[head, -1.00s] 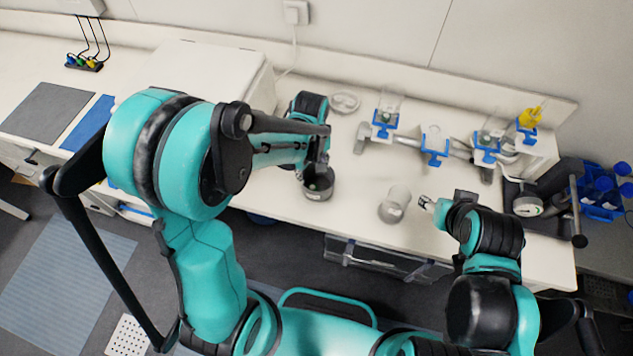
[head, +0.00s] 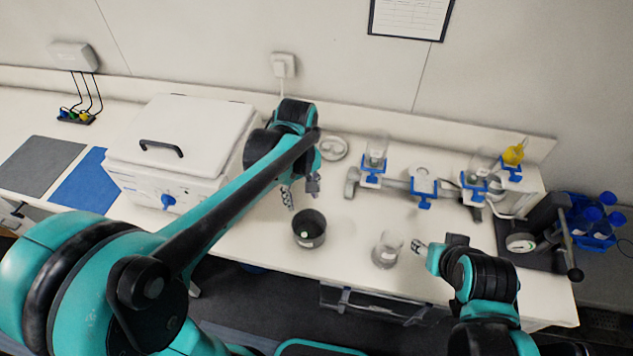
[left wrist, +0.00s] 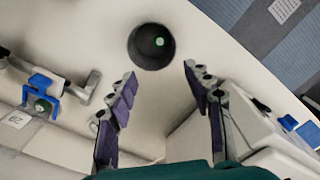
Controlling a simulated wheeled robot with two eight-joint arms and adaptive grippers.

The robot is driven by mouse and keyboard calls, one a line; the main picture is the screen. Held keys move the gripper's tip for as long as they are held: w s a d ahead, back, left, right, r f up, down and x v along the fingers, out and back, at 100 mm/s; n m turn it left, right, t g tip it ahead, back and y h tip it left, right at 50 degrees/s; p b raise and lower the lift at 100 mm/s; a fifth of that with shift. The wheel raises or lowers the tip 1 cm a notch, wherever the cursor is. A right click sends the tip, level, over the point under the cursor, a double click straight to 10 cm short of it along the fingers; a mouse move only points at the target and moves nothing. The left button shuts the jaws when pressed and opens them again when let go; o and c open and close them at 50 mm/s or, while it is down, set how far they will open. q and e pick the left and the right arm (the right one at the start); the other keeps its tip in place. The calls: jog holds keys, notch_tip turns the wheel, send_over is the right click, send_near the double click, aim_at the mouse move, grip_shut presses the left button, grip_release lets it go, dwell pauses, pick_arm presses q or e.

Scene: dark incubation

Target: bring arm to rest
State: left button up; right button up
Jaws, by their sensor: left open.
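My left gripper (head: 301,193) is open and empty above the bench, behind and a little left of a dark round pot (head: 309,238). In the left wrist view the two fingers of the left gripper (left wrist: 158,95) stand wide apart, and the dark pot (left wrist: 151,46) lies beyond their tips with a small pale green thing inside. My right gripper (head: 416,246) is at the right, close beside a clear glass beaker (head: 388,246); I cannot tell whether its fingers are open or shut.
A white box with a black handle (head: 185,140) stands left of my left forearm. A rack with blue clamps (head: 423,187) holds glassware at the back right. Blue-capped bottles (head: 597,215) stand at the far right. Blue (head: 84,184) and grey mats (head: 38,168) lie at left.

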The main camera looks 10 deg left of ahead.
pick_arm(q)
jog(key=s+a+f+m+t+b, duration=0.4)
jog(key=s+f+m+t+b, duration=0.3)
jog(key=b, duration=0.5)
jog(key=s+f+m, duration=0.1)
jog(key=s+f, duration=0.1)
jog(key=s, duration=0.1)
jog(key=shift+s+a+m, duration=0.15)
jog(key=shift+a+m, duration=0.15)
jog(key=shift+a, duration=0.05)
dwell(1.1)
